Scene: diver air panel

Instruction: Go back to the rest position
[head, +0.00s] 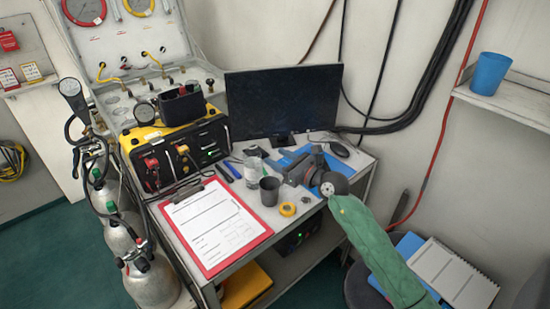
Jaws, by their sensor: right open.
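My right gripper (293,172) reaches in from the lower right, on my arm with a green sleeve. It is open, over the right part of the desk (295,221), close to a blue mat (336,165). My wrist hides part of the mat. Nothing shows clearly between its fingers. A dark cup (269,190) and a clear glass (253,170) stand just left of the gripper. My left gripper is not in view.
A monitor (284,100) stands behind my gripper. A red clipboard (262,240) and a yellow tape roll (288,209) lie in front. A black and yellow case (175,152) and gas cylinders (151,281) are left. A shelf (512,104) with a blue cup (490,73) is right.

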